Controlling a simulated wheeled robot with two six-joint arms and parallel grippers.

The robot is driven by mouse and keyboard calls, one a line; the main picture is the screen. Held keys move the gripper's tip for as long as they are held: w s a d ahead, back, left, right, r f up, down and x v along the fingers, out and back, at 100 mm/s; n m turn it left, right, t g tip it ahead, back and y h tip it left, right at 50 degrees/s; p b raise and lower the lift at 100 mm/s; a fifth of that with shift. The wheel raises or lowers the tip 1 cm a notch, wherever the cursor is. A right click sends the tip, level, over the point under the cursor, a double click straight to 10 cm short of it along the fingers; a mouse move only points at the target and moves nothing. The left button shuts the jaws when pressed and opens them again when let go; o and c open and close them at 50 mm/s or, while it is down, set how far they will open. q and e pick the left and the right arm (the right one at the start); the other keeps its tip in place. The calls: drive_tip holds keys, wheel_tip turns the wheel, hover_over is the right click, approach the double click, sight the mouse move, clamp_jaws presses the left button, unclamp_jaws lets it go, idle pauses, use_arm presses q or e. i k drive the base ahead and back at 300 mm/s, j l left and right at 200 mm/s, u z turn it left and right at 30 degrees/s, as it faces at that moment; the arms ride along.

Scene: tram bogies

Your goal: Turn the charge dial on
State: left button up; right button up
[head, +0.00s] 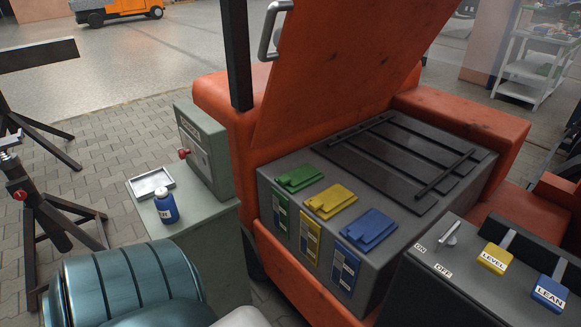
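A dial with a pale metal lever (449,234) sits on top of a dark grey box (400,290) at the lower right. An ON label (420,248) and an OFF label (443,270) lie beside it. The lever slants toward the upper right; I cannot tell which label it is set to. A red knob (184,153) sticks out of the front of a grey-green cabinet (205,150) at centre left; its marking is too small to read. Neither of my grippers shows in the head view.
An orange vehicle's raised lid (335,60) stands over a battery box with green (300,177), yellow (331,201) and blue (368,229) tabs. A bottle (166,207) and tray (151,184) stand near the cabinet.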

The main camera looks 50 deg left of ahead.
sight(182, 153)
drive_tip(key=u, duration=2.3)
